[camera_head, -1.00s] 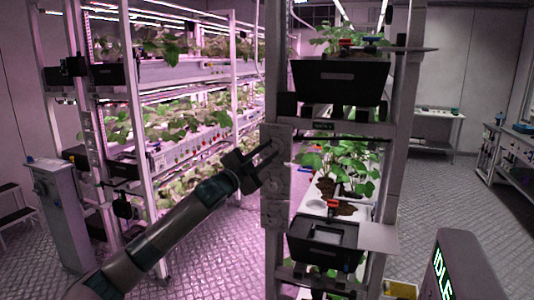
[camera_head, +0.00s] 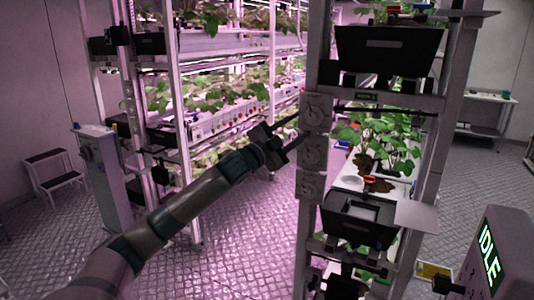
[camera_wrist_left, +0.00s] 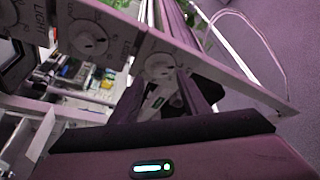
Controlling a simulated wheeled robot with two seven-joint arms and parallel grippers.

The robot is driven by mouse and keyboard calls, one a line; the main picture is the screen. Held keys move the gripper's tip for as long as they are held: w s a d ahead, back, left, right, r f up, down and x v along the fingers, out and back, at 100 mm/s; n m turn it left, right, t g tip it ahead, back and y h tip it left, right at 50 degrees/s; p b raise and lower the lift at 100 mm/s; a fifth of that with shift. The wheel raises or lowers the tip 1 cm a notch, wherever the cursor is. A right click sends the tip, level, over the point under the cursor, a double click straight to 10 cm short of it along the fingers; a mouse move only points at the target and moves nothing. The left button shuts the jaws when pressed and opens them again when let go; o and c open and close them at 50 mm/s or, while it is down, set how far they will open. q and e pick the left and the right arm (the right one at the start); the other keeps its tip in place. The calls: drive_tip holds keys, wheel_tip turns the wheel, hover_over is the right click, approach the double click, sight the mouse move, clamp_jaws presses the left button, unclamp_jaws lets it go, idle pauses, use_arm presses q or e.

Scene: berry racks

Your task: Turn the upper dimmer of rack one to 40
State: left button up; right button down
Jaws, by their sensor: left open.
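Three pale dimmer plates with round dials run down the left post of the near rack: the upper dimmer (camera_head: 314,111), the middle dimmer (camera_head: 312,152) and the lower dimmer (camera_head: 310,187). My left gripper (camera_head: 297,131) is open, just left of the upper and middle dials. In the left wrist view, one dial (camera_wrist_left: 158,66) shows just past my open fingers, with another dial (camera_wrist_left: 88,38) to its left. I cannot read the settings, nor tell whether the fingers touch a dial. My right gripper is not in view.
The near rack holds black bins (camera_head: 390,50) and green plants (camera_head: 384,135). A second plant rack stands behind my left arm. A grey pedestal (camera_head: 103,180) and a step stool (camera_head: 55,175) are at left. A console reading IDLE (camera_head: 490,255) is front right. Patterned floor lies between.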

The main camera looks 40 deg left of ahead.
use_arm(q)
drive_tip(key=b+v, duration=0.5)
drive_tip(key=v, duration=0.8)
drive_tip(key=shift+b, duration=0.3)
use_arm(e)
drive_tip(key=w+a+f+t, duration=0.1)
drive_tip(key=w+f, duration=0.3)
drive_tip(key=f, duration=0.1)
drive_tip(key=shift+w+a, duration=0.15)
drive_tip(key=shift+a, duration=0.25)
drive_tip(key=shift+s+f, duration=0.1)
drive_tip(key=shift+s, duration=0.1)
